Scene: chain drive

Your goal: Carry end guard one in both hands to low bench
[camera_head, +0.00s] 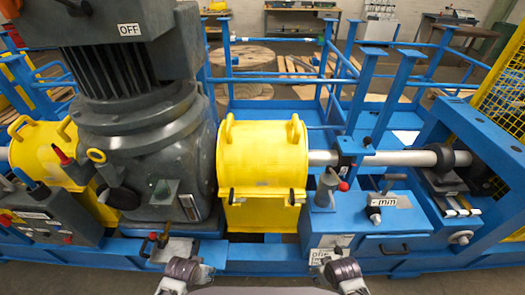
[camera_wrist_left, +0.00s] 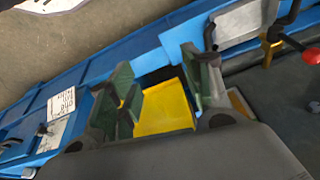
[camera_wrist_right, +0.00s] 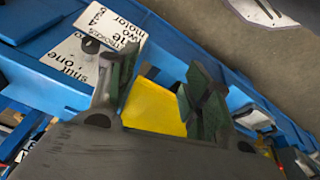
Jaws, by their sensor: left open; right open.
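A bright yellow, round-topped guard (camera_head: 262,165) with two loop handles on top sits over the shaft in the middle of the head view. A second yellow guard (camera_head: 45,150) stands at the left, partly behind the grey motor. I cannot tell from markings which is end guard one. My left gripper (camera_head: 183,270) and right gripper (camera_head: 343,272) are low at the front, apart from the middle guard. In the left wrist view the left gripper (camera_wrist_left: 155,78) is open, with a yellow surface beyond its fingers. The right gripper (camera_wrist_right: 162,78) is open likewise. I cannot tell which bench is the low bench.
A large grey motor (camera_head: 130,110) stands left of the middle guard. A blue box (camera_head: 385,220) with small tools and a blue frame (camera_head: 435,150) lie to its right. Blue railings (camera_head: 270,42) run behind. Benches (camera_head: 300,10) stand at the back wall.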

